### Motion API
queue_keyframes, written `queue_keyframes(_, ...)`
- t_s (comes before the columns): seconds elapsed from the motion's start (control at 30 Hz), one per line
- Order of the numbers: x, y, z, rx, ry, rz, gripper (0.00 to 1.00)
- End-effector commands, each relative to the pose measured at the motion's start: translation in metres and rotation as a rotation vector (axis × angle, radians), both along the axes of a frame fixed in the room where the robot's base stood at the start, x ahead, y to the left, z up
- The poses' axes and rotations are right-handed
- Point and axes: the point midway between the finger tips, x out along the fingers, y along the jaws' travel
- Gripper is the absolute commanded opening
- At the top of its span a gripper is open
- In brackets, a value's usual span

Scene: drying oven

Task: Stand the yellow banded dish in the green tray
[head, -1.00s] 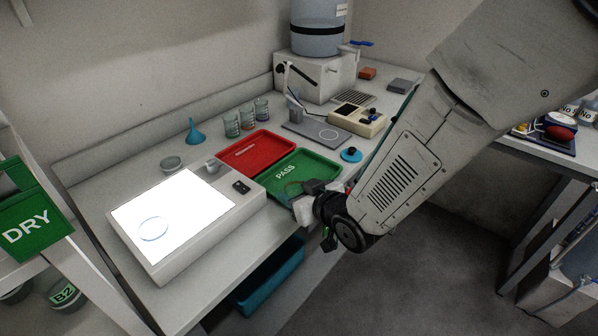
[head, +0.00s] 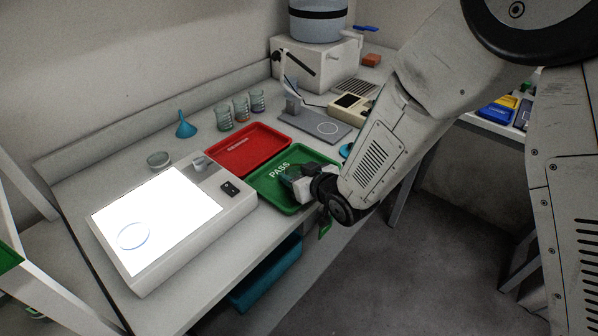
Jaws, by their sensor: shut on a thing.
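The green tray (head: 270,188), marked PASS, lies on the bench right of the light box. My gripper (head: 290,174) is over the right part of this tray, reaching in from the right. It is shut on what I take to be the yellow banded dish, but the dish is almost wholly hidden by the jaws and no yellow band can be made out. I cannot tell whether the held thing touches the tray floor.
A red tray (head: 248,151) adjoins behind the green one. The lit light box (head: 190,255) bears a blue-ringed dish (head: 134,236). Several beakers (head: 241,110), a blue funnel (head: 186,126) and a small round dish (head: 159,160) stand behind. A grey stand (head: 325,128) is at the back right.

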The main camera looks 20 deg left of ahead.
Motion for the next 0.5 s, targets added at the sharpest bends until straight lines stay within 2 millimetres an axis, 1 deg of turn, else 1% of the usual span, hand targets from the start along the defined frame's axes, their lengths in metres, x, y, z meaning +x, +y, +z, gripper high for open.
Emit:
queue_keyframes(0.13, 0.0004, 0.0, 0.0013, 0.001, -0.002, -0.001, 0.3)
queue_keyframes(0.27, 0.0008, -0.001, -0.0018, 0.001, 0.0, -0.002, 0.3)
queue_keyframes(0.3, 0.0011, -0.0014, -0.0018, 0.002, -0.001, -0.002, 0.58)
queue_keyframes(0.37, 0.0014, -0.0017, -0.0015, 0.001, -0.001, -0.003, 0.74)
queue_keyframes(0.5, 0.002, -0.0028, -0.0014, 0.002, -0.001, -0.005, 0.74)
